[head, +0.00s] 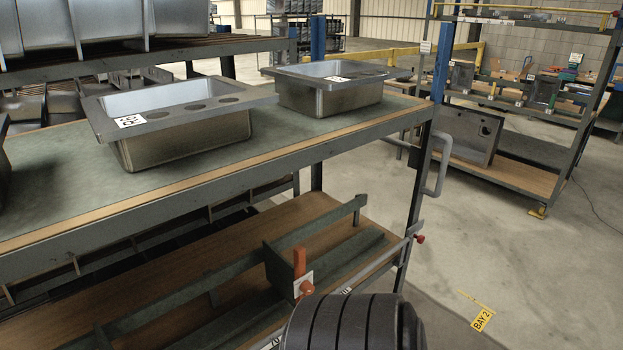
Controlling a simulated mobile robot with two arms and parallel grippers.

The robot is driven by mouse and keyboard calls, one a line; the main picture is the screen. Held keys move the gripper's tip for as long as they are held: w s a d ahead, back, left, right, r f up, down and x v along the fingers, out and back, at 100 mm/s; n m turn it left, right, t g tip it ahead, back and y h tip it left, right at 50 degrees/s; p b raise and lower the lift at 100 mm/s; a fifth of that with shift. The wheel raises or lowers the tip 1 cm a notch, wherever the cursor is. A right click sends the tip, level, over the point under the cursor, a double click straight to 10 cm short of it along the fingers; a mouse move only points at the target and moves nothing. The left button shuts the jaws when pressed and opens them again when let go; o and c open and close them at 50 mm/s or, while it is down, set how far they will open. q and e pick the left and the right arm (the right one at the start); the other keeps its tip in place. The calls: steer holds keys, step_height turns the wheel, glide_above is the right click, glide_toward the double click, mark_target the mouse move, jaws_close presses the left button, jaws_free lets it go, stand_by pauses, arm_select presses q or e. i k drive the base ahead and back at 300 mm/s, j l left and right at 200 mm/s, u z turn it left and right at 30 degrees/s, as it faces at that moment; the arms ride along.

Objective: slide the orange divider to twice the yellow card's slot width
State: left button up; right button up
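An orange upright handle (299,262) stands at the front of the lower shelf, beside a dark green upright plate (278,273). The two look like one divider, but I cannot tell for sure. A second orange piece (306,288) sits just below, by a small white card. A front rail (375,270) with partly hidden labels runs past it. No yellow card shows on the rack; the only yellow card-like thing is a floor label reading BAY 2 (482,319). Neither gripper is in view. A black ribbed cylinder, probably part of my arm, hides the rail's lower part.
Two steel sinks (185,148) (330,97) stand on the green-topped upper shelf (60,190). A grey handle (439,165) and a red knob (420,238) stick out at the rack's right end. Another rack (505,177) stands behind right. The concrete floor between is open.

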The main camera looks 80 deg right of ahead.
mark_target(286, 278)
steer(key=z, duration=2.35)
